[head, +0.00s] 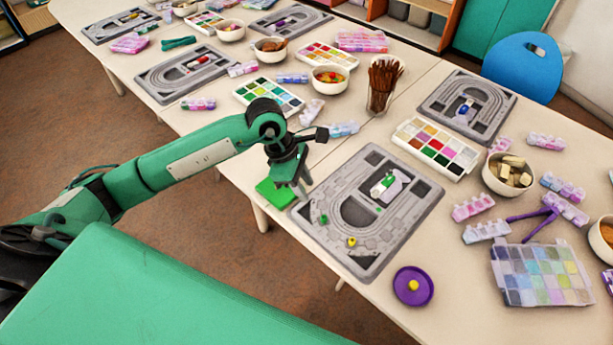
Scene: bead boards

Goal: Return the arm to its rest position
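My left arm comes in from the left over the table's front edge. My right gripper is out of view.
The table (455,325) is crowded. A paint-like colour tray (437,146), a bowl of pale blocks (508,174), a brown stick cup (382,84), a purple disc (413,286) and a clear bead case (541,274) surround the near board. Bare floor lies left of the table.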

